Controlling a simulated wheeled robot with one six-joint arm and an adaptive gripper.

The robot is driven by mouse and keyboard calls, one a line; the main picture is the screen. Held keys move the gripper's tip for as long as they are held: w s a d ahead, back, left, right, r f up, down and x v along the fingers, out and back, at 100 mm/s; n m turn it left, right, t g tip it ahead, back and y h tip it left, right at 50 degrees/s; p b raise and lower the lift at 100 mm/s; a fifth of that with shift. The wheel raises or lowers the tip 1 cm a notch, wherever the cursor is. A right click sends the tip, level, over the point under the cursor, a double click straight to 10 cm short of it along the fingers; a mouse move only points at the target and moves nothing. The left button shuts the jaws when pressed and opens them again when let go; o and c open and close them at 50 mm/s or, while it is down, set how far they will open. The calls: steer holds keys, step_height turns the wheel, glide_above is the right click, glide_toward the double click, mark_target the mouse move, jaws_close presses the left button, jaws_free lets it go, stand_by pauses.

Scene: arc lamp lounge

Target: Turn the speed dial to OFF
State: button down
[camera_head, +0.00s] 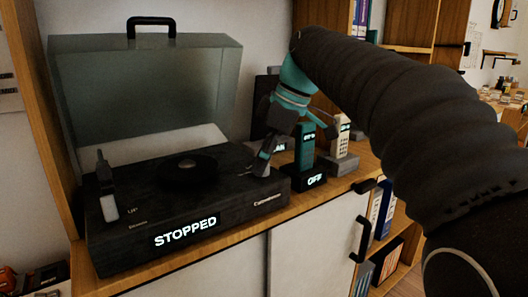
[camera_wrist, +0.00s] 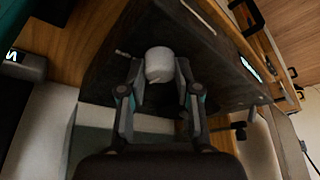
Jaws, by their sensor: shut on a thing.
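A dark turntable (camera_head: 130,237) with a raised clear lid stands on the wooden cabinet in the head view. Its front display (camera_head: 185,234) reads STOPPED. My gripper (camera_head: 263,170) points down at the deck's right end. In the wrist view, a pale round dial (camera_wrist: 159,64) sits on the deck between the fingertips of my gripper (camera_wrist: 160,88), which is shut on it. The fingers hide the dial in the head view. I cannot read its markings or its setting.
The lid (camera_head: 140,85) has a black handle and stands open behind the deck. Right of the deck are a teal device (camera_head: 305,146) above a label reading OFF and a cream handset (camera_head: 343,142). The cabinet (camera_head: 310,240) has white doors with black handles.

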steer(key=shift+d+n, duration=0.1)
steer(key=shift+n, duration=0.2)
steer(key=c, duration=0.8)
jaws_free()
steer(key=v, duration=1.2)
steer(key=shift+w+d, duration=0.1)
steer(key=shift+w, duration=0.05)
steer(key=shift+f, duration=0.1)
steer(key=s+d+f+m+t+h, duration=0.1)
steer(key=s+d+f+m, duration=0.2)
steer(key=f, duration=0.7)
steer(key=s+d+f+m+t+h, duration=0.1)
steer(key=s+d+f+m+t, duration=0.1)
steer(key=s+f+m, duration=0.5)
steer(key=s+d+f+m+t+h, duration=0.1)
steer(key=s+d+f+m, duration=0.3)
steer(key=s+f, duration=0.6)
steer(key=shift+s+d+f+m+t+h, duration=0.1)
steer(key=shift+d+f+m+t+h, duration=0.25)
steer(key=shift+f, duration=0.85)
steer(key=shift+s+d+f+m+g+h, duration=0.1)
steer(key=shift+f+m+h, duration=0.15)
steer(key=shift+f+m, duration=0.65)
